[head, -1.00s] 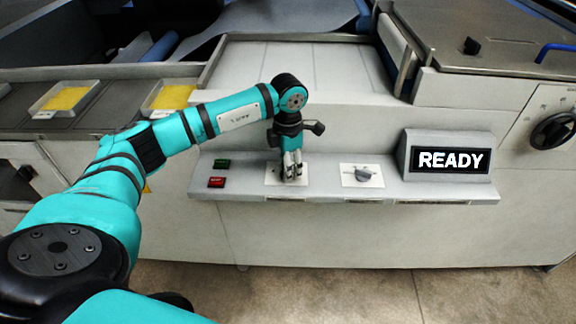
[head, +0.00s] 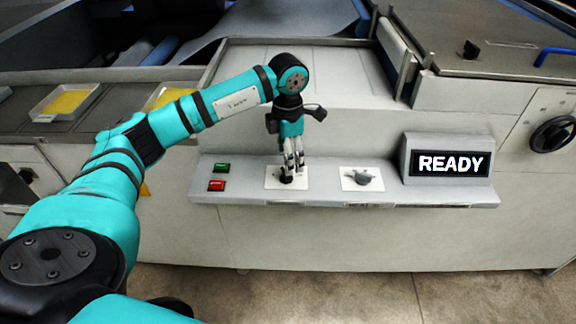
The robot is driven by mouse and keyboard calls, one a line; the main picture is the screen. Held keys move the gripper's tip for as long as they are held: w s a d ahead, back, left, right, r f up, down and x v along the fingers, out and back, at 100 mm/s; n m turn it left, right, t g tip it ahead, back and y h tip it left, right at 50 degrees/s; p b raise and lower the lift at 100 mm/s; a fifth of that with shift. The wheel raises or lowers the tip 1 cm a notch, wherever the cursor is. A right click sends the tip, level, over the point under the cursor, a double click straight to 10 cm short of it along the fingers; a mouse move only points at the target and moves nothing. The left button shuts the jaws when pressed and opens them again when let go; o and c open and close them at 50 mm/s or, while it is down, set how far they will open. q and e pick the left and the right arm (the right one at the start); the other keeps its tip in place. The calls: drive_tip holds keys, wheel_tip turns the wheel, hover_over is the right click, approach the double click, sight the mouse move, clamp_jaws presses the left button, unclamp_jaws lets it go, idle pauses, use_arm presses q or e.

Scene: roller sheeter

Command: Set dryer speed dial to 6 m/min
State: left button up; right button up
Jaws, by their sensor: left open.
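My left gripper (head: 292,162) points down over the left dial (head: 286,179), a dark knob on a white plate on the control shelf. It is open, with its fingertips just above or at the knob; I cannot tell if they touch it. The fingers partly cover the knob, and its setting is not readable. A second dial (head: 362,177), a grey knob on a white plate, sits to the right with nothing on it. The labels are too small to tell which is the dryer speed dial. My right gripper is not in view.
A green button (head: 222,167) and a red button (head: 216,185) lie left of the dials. A display (head: 447,163) reading READY stands at the shelf's right end. A large black handwheel (head: 553,134) is at far right. Yellow-filled trays (head: 66,101) lie at left.

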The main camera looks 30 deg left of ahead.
use_arm(q)
wheel_tip(320, 180, up, 7)
idle(0.3)
idle(0.6)
